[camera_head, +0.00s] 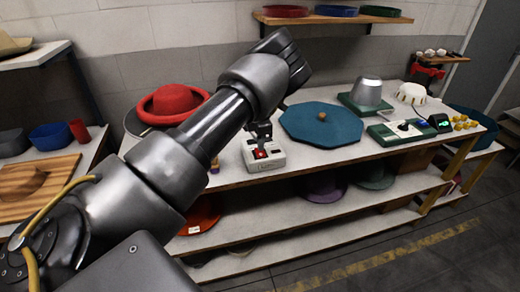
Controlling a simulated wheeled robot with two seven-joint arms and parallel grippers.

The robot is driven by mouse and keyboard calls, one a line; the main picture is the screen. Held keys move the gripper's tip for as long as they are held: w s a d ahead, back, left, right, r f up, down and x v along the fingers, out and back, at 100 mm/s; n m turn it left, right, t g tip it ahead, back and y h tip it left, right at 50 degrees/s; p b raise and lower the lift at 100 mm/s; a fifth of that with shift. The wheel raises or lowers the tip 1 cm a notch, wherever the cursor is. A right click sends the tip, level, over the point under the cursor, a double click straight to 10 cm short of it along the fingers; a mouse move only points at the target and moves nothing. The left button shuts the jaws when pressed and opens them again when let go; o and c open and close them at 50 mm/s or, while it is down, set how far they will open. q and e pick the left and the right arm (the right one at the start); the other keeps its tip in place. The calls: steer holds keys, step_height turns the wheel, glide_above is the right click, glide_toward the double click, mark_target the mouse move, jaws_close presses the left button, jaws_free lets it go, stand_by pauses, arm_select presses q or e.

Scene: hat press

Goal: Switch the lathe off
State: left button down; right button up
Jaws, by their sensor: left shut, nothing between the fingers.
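A small white switch box (276,161) with a red button (261,153) stands near the front edge of the white table. My left gripper (262,142) points down over the box, shut and empty, with its fingertips at the red button. I cannot tell whether they touch or press it. A teal octagonal disc (322,123) with a small orange-brown knob (323,116) at its middle lies just right of the box; I cannot tell whether it turns. My right gripper is not in view.
A red hat (172,101) sits behind my left arm. A grey hat form (367,92) and a green control panel (402,131) stand to the right. Hats lie on the shelf below, including a purple one (325,187). A wall shelf (333,18) hangs above.

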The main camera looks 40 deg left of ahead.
mark_target(261, 154)
arm_select(q)
steer(key=shift+r+p, duration=1.5)
steer(key=shift+r, duration=0.95)
